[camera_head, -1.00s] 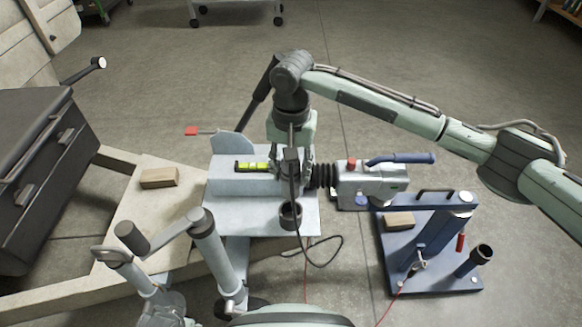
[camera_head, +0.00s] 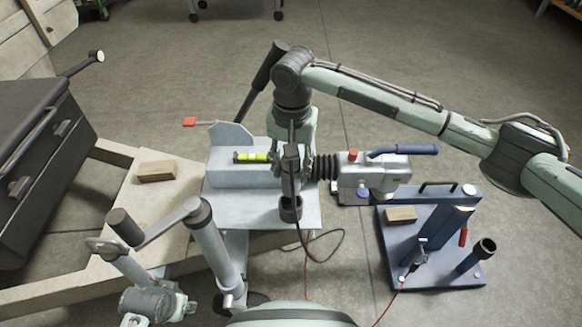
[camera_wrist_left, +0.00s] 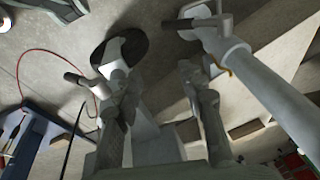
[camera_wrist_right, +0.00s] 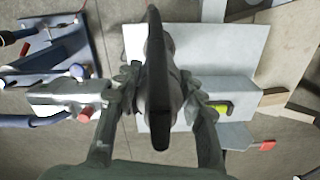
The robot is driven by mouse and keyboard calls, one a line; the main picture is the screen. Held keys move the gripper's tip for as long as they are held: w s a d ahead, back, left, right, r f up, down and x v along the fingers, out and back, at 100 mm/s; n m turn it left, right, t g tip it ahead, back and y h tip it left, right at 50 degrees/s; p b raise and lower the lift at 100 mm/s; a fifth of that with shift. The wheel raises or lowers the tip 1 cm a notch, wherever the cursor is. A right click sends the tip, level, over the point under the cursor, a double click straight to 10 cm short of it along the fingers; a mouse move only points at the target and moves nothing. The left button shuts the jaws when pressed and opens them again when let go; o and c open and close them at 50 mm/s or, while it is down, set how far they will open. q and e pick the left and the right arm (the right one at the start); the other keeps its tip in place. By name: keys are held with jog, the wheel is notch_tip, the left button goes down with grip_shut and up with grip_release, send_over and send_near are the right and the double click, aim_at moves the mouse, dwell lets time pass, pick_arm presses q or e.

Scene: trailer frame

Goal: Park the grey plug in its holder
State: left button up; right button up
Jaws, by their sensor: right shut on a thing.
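The dark grey plug (camera_head: 291,163) is held upright between the fingers of my right gripper (camera_head: 293,182), above the front part of the pale metal plate. The plug fills the gap between the fingers in the right wrist view (camera_wrist_right: 160,88). A dark round cup (camera_head: 290,212), which looks like the holder, stands on the plate directly below. The plug's lower end overlaps the cup; I cannot tell whether it is inside. A black cable (camera_head: 328,248) hangs and loops to the right. My left gripper (camera_wrist_left: 157,78) is open and empty near the trailer's jack.
The coupling head with black bellows (camera_head: 325,167) and blue handle lies close right of my right gripper. A yellow-green level (camera_head: 252,157) lies on the raised block at left. The jack's crank (camera_head: 125,226) stands front left. A blue stand (camera_head: 440,275) is at right.

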aim_at(291, 193)
jog(key=shift+f+b, duration=0.6)
jog(key=shift+f, duration=0.05)
pick_arm(q)
jog(key=shift+w+r, duration=0.1)
jog(key=shift+r, duration=1.75)
pick_arm(e)
jog(key=shift+f, duration=1.15)
pick_arm(q)
jog(key=shift+r+p, duration=0.85)
pick_arm(e)
jog(key=shift+f, duration=0.2)
jog(key=shift+f, duration=2.4)
pick_arm(q)
jog(key=shift+r, duration=0.1)
pick_arm(e)
jog(key=o, duration=1.4)
jog(key=shift+c, duration=0.2)
jog(key=shift+r, duration=0.1)
